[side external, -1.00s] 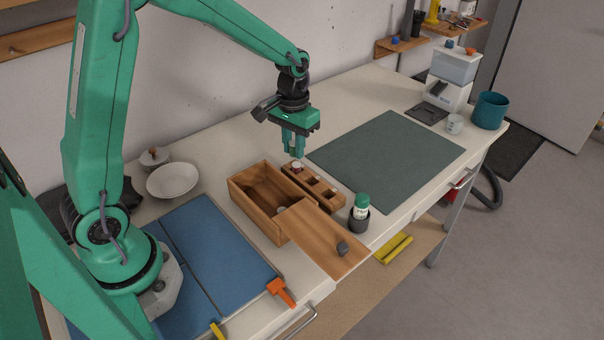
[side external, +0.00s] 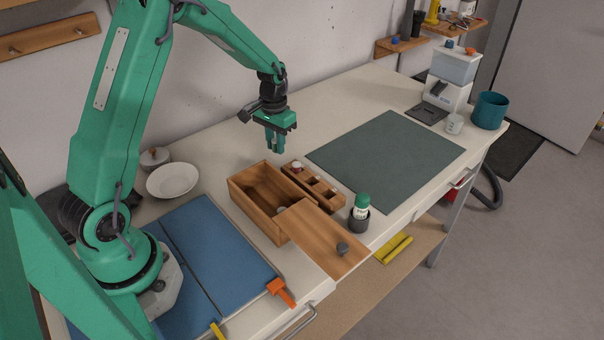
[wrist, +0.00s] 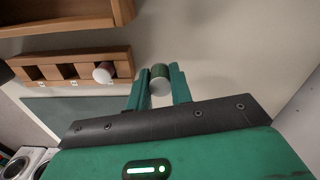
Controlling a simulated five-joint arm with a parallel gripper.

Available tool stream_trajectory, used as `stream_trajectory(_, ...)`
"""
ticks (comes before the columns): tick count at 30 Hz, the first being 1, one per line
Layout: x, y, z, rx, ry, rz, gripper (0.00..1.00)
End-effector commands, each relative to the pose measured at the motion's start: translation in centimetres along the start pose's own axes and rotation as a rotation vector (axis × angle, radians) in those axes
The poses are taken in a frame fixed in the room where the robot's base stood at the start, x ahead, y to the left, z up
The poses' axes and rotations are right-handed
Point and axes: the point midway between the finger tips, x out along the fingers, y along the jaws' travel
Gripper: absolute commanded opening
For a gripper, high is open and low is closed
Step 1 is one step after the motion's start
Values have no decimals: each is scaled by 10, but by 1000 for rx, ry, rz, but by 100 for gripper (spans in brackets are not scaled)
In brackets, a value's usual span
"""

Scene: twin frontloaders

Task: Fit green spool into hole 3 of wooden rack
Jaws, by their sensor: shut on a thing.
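My gripper (wrist: 158,88) is shut on the green spool (wrist: 160,72), which has a pale end and sits between the two fingertips in the wrist view. In the side view my gripper (side external: 275,146) hangs above the table, behind and left of the wooden rack (side external: 325,192); the spool is hard to make out there. The rack also shows in the wrist view (wrist: 72,55), apart from the held spool, with square openings in a row. A spool with a white end (wrist: 103,72) sits in its right-hand opening there. The hole numbers are too small to read.
An open wooden box (side external: 240,199) stands beside the rack, its sliding lid (side external: 318,235) drawn out forward. A green-capped bottle (side external: 361,203) stands in a dark cup at the rack's front end. A grey-green mat (side external: 385,158) lies clear to the right.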

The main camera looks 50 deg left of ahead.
Motion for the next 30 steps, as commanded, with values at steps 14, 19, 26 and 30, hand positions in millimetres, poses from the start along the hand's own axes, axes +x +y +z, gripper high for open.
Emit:
stream_trajectory(14,26,-1,0,0,-3,0,0)
stream_trajectory(19,40,-1,0,0,-1,0,0)
stream_trajectory(26,41,-1,0,0,0,0,0)
stream_trajectory(30,42,-1,0,0,-1,0,0)
